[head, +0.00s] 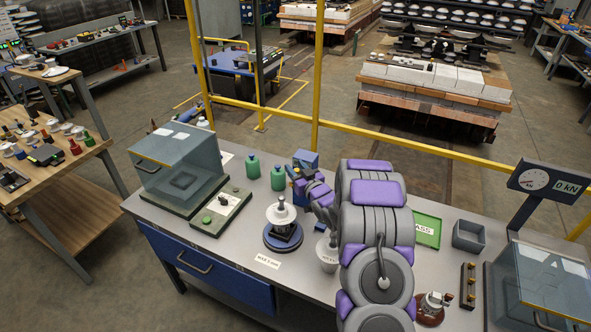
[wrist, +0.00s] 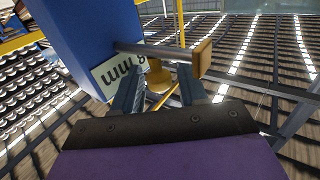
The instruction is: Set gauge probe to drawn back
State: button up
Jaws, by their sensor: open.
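The gauge (wrist: 75,35) is a blue block with an "mm" label in the wrist view, at the upper left. A grey metal rod, the probe (wrist: 150,50), runs right from it and ends in a tan block-shaped knob (wrist: 201,58). My gripper (wrist: 160,72) is open, its two fingers apart just below the rod. A yellow rounded part (wrist: 158,77) shows between the fingers; I cannot tell whether they touch it. In the head view the blue gauge (head: 305,159) stands at the bench's back edge, partly hidden by my purple and grey arm.
On the bench, a white insulator on a blue round base (head: 283,236) and green bottles (head: 253,166) stand left of my arm. A clear-lidded box (head: 178,160) is farther left. A green tray (head: 427,230) and a grey bin (head: 468,236) are right. A yellow rail (head: 400,140) runs behind.

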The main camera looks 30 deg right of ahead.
jog(key=shift+s+f, duration=0.15)
jog(key=shift+f, duration=0.05)
